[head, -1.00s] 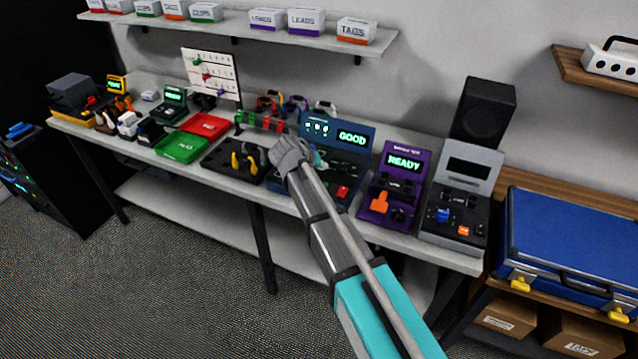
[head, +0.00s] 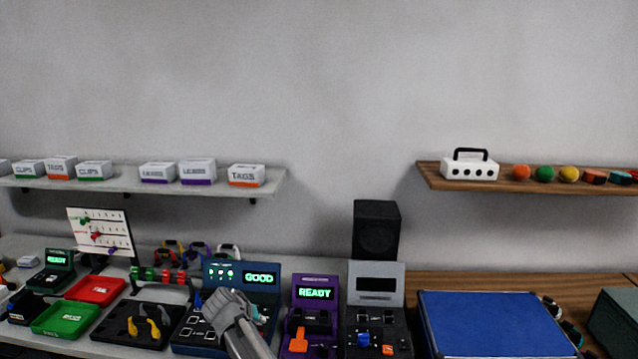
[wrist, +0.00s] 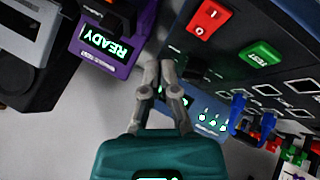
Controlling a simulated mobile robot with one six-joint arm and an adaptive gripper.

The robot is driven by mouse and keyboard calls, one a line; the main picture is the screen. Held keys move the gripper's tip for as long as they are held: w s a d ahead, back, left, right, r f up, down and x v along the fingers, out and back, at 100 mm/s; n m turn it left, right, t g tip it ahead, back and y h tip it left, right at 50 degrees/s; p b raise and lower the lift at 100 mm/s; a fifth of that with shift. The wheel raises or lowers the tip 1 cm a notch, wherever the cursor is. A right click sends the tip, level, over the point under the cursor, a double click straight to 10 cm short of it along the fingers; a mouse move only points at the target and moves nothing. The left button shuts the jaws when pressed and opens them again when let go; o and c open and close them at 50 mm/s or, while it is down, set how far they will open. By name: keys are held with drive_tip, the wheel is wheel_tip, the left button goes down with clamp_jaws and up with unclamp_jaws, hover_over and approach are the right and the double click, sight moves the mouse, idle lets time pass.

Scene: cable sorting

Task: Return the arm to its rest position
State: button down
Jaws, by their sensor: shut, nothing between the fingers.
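The tester's panel (wrist: 290,52), with a red switch and a green button, fills the right of that view. The purple unit that reads READY (wrist: 105,42) is at the upper left. My gripper looks apart from both, though the exact gap cannot be told.
Beside the tester on the bench are the purple unit (head: 316,291), a grey and black device (head: 376,284) and a black speaker (head: 376,229). Green (head: 66,317) and red (head: 95,290) trays lie left. A blue case (head: 495,322) is right. Shelves hang above; the wall between is clear.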

drive_tip(key=s+d+f+g, duration=0.1)
drive_tip(key=d, duration=0.5)
drive_tip(key=s+d+f+m+g, duration=0.1)
drive_tip(key=s+d, duration=0.1)
drive_tip(key=d, duration=0.5)
drive_tip(key=s+d+f+m+g, duration=0.1)
drive_tip(key=s+d+g, duration=0.1)
drive_tip(key=d, duration=0.4)
drive_tip(key=shift+s+d+y, duration=0.1)
drive_tip(key=shift+d+y, duration=0.2)
drive_tip(key=shift+d, duration=0.1)
drive_tip(key=s+d+f+m+g+y, duration=0.1)
drive_tip(key=s+d+g+y, duration=0.2)
drive_tip(key=s+d, duration=0.8)
drive_tip(key=d, duration=0.3)
drive_tip(key=shift+d+f+m, duration=0.15)
drive_tip(key=shift+d+m, duration=0.05)
drive_tip(key=shift+m, duration=0.1)
